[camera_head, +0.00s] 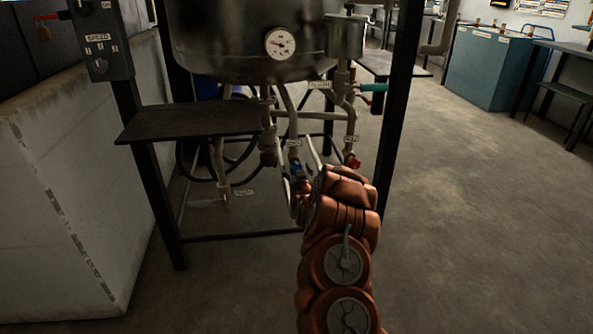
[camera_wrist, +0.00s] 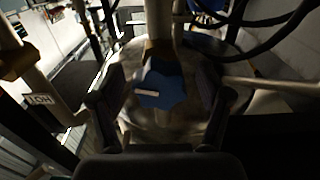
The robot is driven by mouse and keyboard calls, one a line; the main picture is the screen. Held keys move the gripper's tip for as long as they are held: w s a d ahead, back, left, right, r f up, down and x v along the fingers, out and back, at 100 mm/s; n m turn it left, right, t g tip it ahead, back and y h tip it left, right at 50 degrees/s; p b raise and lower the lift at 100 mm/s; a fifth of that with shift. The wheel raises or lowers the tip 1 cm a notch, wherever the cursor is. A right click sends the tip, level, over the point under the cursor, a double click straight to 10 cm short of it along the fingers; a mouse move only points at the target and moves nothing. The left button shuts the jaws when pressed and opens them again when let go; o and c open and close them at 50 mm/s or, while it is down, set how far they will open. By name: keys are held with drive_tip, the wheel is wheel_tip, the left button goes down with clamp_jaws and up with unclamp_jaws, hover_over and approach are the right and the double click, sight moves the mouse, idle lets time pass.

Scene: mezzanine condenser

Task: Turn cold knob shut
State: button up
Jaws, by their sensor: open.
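The cold knob is most likely the blue star-shaped knob (camera_wrist: 160,88) in the middle of the wrist view, on a pipe. It also shows as a small blue spot (camera_head: 296,167) beneath the vessel in the head view, left of a red knob (camera_head: 353,162). My gripper (camera_wrist: 159,100) is open, with one dark finger on either side of the blue knob. Gaps show between the fingers and the knob, and I cannot see any contact. In the head view my arm's wrist hides most of the gripper.
A metal vessel (camera_head: 235,40) with a gauge (camera_head: 280,43) hangs above the pipes. Black frame posts (camera_head: 396,100) stand close beside my arm. A dark shelf (camera_head: 190,122) is at left, and a hot label (camera_wrist: 38,100) shows in the wrist view. Open floor (camera_head: 470,220) lies right.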

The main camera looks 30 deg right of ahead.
drive_tip(key=c, duration=1.2)
drive_tip(key=shift+o, duration=0.2)
drive_tip(key=shift+m, duration=0.4)
drive_tip(key=m+b, duration=0.2)
drive_tip(key=m, duration=0.1)
drive_tip(key=shift+a+f, duration=0.1)
drive_tip(key=m+b, duration=0.2)
drive_tip(key=m, duration=0.2)
drive_tip(key=shift+m+b, duration=0.3)
drive_tip(key=shift+b, duration=0.1)
drive_tip(key=m+b, duration=0.4)
drive_tip(key=m, duration=0.1)
drive_tip(key=shift+w, duration=0.1)
drive_tip(key=shift+m+b, duration=0.4)
drive_tip(key=shift+m, duration=0.3)
drive_tip(key=shift+r, duration=0.25)
